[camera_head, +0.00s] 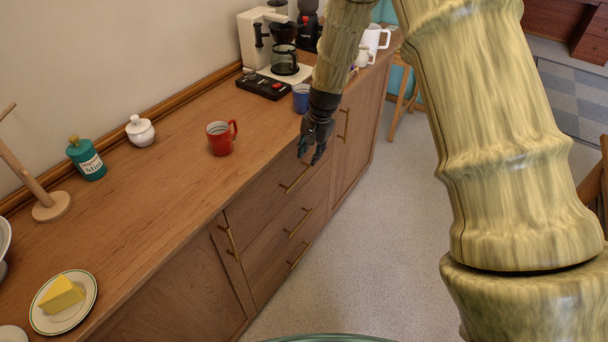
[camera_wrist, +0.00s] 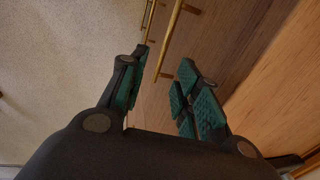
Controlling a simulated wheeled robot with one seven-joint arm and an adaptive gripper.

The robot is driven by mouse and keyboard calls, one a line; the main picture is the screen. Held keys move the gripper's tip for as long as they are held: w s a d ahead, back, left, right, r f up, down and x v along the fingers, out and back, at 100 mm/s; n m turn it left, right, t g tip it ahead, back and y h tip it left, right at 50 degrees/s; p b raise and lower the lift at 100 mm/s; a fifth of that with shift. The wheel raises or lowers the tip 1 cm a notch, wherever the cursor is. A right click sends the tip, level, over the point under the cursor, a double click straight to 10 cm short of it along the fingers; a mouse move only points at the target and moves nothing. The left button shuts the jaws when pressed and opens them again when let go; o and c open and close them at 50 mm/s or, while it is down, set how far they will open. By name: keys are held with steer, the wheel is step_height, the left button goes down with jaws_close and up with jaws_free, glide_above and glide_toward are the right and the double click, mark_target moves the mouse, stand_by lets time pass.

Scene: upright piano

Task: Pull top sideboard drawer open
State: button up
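The wooden sideboard (camera_head: 150,215) has a stack of three drawers with brass bar handles. The top drawer (camera_head: 258,203) looks shut, and its handle (camera_head: 295,180) is the highest of the stack. My gripper (camera_head: 311,157) points down in front of the sideboard, just above and beside the far end of that handle. In the wrist view my gripper (camera_wrist: 162,80) is open, with teal pads apart and nothing between them. A brass handle (camera_wrist: 169,42), likely the top drawer's, shows just beyond the fingertips, apart from them. My arm hides part of the sideboard's far end.
The floor (camera_head: 375,230) before the drawers is clear.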

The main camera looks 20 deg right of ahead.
mark_target(303, 174)
steer(key=shift+w+a+f+p, duration=0.25)
steer(key=shift+w+f+p, duration=0.1)
steer(key=shift+f, duration=1.3)
steer(key=shift+w+a+f+p, duration=0.25)
steer(key=shift+w+f, duration=0.15)
steer(key=shift+f, duration=1.25)
steer(key=shift+w+a+f+p, duration=0.2)
steer(key=shift+w+f+p, duration=0.15)
steer(key=shift+f, duration=1.3)
jaws_close()
